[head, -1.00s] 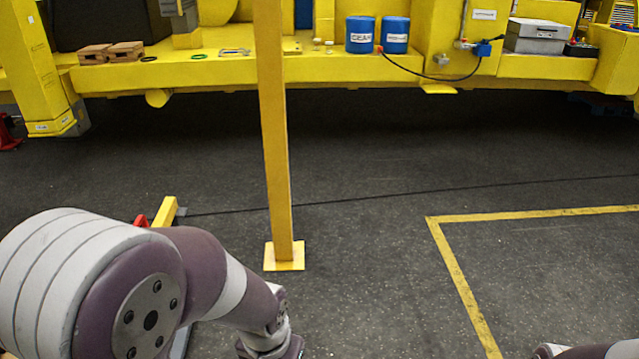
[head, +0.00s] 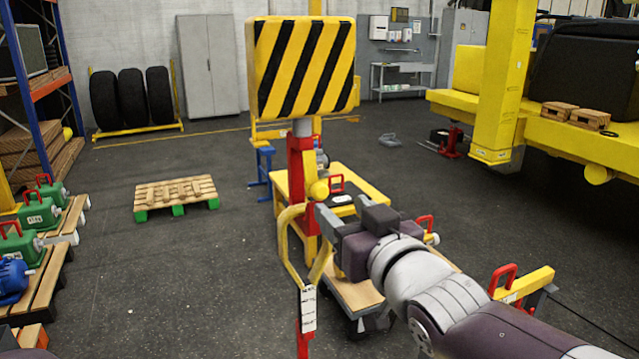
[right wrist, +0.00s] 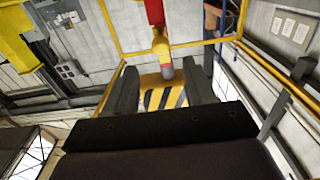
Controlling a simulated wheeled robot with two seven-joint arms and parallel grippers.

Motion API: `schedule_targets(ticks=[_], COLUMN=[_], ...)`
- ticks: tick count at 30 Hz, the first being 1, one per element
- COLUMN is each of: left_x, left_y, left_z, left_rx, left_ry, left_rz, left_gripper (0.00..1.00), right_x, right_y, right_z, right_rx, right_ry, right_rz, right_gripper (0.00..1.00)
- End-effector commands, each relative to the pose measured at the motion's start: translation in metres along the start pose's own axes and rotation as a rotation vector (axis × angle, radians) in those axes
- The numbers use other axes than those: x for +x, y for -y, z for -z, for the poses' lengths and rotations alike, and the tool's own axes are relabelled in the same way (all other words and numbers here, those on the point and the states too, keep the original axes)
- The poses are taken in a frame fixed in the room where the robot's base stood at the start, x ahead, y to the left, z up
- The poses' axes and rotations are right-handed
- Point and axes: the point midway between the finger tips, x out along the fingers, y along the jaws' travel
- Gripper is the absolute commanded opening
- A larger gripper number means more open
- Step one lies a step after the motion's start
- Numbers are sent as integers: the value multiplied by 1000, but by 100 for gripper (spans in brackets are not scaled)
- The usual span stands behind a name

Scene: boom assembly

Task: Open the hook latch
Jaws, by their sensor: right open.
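A hook block with a yellow-and-black striped head (head: 302,68) stands upright near the middle of the head view. Below it are a red body (head: 301,160) and a yellow curved hook (head: 286,245) with a white tag (head: 308,308). The latch cannot be told apart clearly. My right gripper (head: 326,208) is beside the red body, just right of the hook, open, with nothing visibly held. In the right wrist view, the gripper (right wrist: 159,68) has its fingers apart, with the striped head (right wrist: 165,97) and a yellow part (right wrist: 160,42) between them in the picture. Contact cannot be told. My left gripper is out of view.
A yellow table (head: 360,182) and a wooden-topped cart stand behind my right arm. A pallet (head: 176,194) lies on the floor at left. Green machines on pallets line the left edge. Tyres (head: 131,101) and a grey cabinet (head: 208,65) are at the back. Dark floor is free at left centre.

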Motion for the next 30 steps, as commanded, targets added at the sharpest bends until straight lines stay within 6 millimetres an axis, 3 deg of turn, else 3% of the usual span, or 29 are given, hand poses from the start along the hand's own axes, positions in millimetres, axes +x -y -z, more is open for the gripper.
schedule_targets(ticks=[6,12,18,26,30], left_x=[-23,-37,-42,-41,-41], left_y=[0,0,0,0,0], left_z=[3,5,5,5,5], left_rx=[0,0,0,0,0], left_ry=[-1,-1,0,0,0], left_rz=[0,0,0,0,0], left_gripper=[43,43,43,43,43], right_x=[52,89,105,107,107], right_y=[0,0,0,0,0], right_z=[5,2,0,-1,-1], right_rx=[0,1,0,0,0], right_ry=[3,4,2,1,2], right_rz=[1,-1,0,-1,-1], right_gripper=[54,54,54,54,12])
